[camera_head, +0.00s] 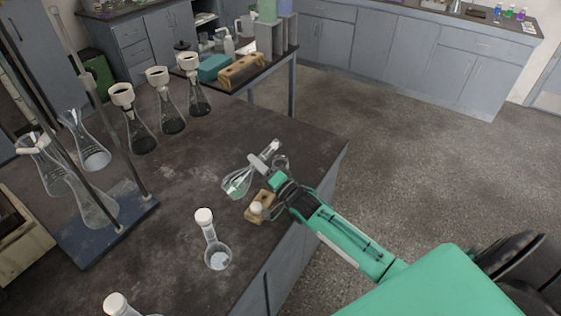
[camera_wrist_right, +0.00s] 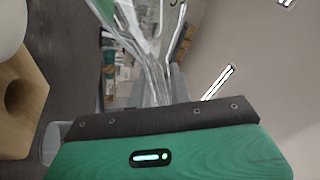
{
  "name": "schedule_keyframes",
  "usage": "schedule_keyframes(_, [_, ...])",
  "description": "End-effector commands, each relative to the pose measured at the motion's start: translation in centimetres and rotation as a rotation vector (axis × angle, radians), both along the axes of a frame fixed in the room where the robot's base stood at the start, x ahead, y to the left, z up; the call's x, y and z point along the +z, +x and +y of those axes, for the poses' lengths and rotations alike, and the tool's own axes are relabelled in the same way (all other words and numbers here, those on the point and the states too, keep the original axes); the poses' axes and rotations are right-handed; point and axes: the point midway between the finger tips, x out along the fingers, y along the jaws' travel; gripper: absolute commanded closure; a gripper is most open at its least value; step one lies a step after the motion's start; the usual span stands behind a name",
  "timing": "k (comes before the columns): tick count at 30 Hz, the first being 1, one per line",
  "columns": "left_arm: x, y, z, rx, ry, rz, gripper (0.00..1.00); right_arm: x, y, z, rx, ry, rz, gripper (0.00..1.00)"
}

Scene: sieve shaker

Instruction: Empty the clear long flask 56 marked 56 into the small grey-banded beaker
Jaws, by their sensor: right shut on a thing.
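My right gripper (camera_head: 266,168) is shut on a clear glass flask (camera_head: 237,184), above the front right part of the dark table. The flask is tilted, its wide body to the lower left and its neck to the upper right. The body looks faintly greenish. In the right wrist view, the clear flask (camera_wrist_right: 155,60) rises beyond the green gripper housing; a partial dark mark shows near its top, too cut off to read. A small clear glass rim (camera_head: 281,161) shows beside the gripper; I cannot tell whether it is the grey-banded beaker. My left gripper is out of view.
A wooden block (camera_head: 252,215) with a white-topped piece stands just below the gripper. A white-stoppered round flask (camera_head: 217,257) stands nearer. Several white-collared conical flasks (camera_head: 142,140) and a blue stand base (camera_head: 85,240) occupy the left. The middle of the table is clear.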

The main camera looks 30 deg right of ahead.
Motion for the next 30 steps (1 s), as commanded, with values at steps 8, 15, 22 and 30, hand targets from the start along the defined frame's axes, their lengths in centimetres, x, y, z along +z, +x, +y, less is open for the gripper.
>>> schedule_keyframes(8, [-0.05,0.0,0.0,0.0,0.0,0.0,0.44,0.12,-0.02,0.09,-0.001,0.037,0.008,1.0])
schedule_keyframes(15, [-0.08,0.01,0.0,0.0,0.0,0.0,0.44,0.15,-0.04,0.14,0.0,0.069,0.016,1.0])
schedule_keyframes(22, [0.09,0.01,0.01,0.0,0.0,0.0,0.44,0.27,-0.05,0.17,-0.001,0.098,0.024,1.0])
schedule_keyframes(30, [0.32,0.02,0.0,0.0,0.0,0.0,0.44,0.36,-0.03,0.19,0.0,0.135,0.034,1.0])
